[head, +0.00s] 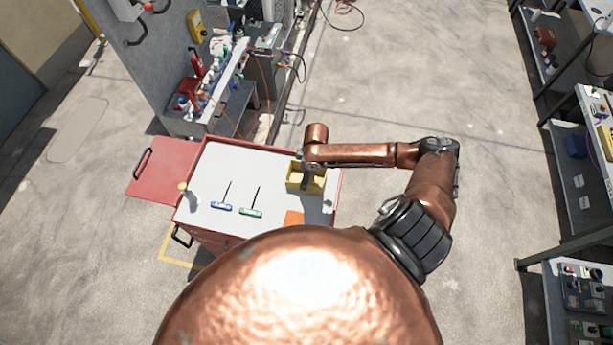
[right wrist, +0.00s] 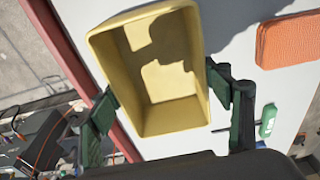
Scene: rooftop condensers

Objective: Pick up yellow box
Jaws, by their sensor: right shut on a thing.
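The yellow box (head: 296,184) is an open, empty bin at the far right part of the white-topped red cart (head: 250,165). In the right wrist view the box (right wrist: 168,75) fills the upper middle. My right gripper (right wrist: 163,98) is shut on it, with one dark green finger against each outer side wall. In the head view my right gripper (head: 308,172) is partly hidden under my copper arm. I cannot tell whether the box's base still touches the cart top. My left gripper is not in view.
On the cart lie a blue T-handle tool (head: 221,206), a green T-handle tool (head: 251,212) and an orange block (head: 294,217). A white bottle (head: 188,195) stands at the left. A cluttered workbench (head: 215,95) is behind; shelves (head: 565,160) stand right. Floor between is clear.

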